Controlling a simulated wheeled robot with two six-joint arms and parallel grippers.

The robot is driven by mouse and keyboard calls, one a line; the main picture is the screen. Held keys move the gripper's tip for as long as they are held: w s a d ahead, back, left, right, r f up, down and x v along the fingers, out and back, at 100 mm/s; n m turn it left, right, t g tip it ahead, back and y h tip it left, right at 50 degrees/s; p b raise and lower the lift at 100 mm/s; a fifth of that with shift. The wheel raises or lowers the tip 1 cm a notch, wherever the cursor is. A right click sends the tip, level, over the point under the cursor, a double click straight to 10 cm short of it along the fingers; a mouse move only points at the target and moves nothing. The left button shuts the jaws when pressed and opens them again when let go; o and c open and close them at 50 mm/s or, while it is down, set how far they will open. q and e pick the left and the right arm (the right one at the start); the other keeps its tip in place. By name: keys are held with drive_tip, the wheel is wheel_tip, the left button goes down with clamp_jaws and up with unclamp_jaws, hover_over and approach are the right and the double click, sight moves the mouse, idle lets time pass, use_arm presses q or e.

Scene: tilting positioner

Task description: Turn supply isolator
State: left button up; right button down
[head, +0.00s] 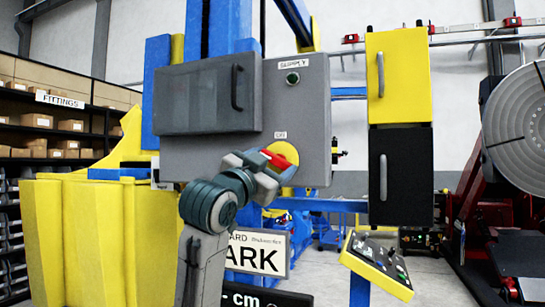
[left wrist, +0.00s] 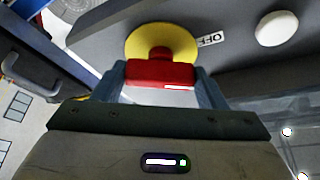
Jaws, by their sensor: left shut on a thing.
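The supply isolator is a red handle (left wrist: 162,75) on a round yellow plate (left wrist: 148,42), mounted on the grey supply cabinet (head: 318,120). In the head view the yellow plate (head: 288,154) is partly covered by my left gripper (head: 264,163). The red handle (head: 273,160) shows between its fingers. In the left wrist view my left gripper (left wrist: 163,82) has a finger on each side of the red handle and is shut on it. A small label reading "OFF" (left wrist: 211,40) is beside the yellow plate. My right gripper is not in view.
A grey door (head: 209,100) with a dark handle stands out at the cabinet's left. A "SUPPLY" label (head: 293,64) and a round button (head: 293,78) are above the isolator. Yellow and black cabinets (head: 402,142) stand right, above a sloped control panel (head: 378,262).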

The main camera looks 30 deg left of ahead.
use_arm(q)
drive_tip(key=m+g+h+p, duration=0.1)
drive_tip(key=m+p, duration=0.2)
drive_tip(key=m+g+h+p, duration=0.1)
drive_tip(key=m+p, duration=0.2)
drive_tip(key=r+m+h+p, duration=0.1)
drive_tip(key=m+p, duration=0.2)
drive_tip(key=m, duration=0.1)
drive_tip(key=shift+a+g, duration=0.15)
drive_tip(key=shift+g, duration=0.25)
drive_tip(key=shift+f+m+g+h+p, duration=0.15)
drive_tip(key=shift+m+g+h+p, duration=0.25)
drive_tip(key=shift+m+p, duration=0.65)
drive_tip(key=shift+f+m+g, duration=0.1)
drive_tip(key=shift+m+g, duration=0.2)
drive_tip(key=shift+m, duration=0.55)
drive_tip(key=o, duration=1)
drive_tip(key=shift+s, duration=0.1)
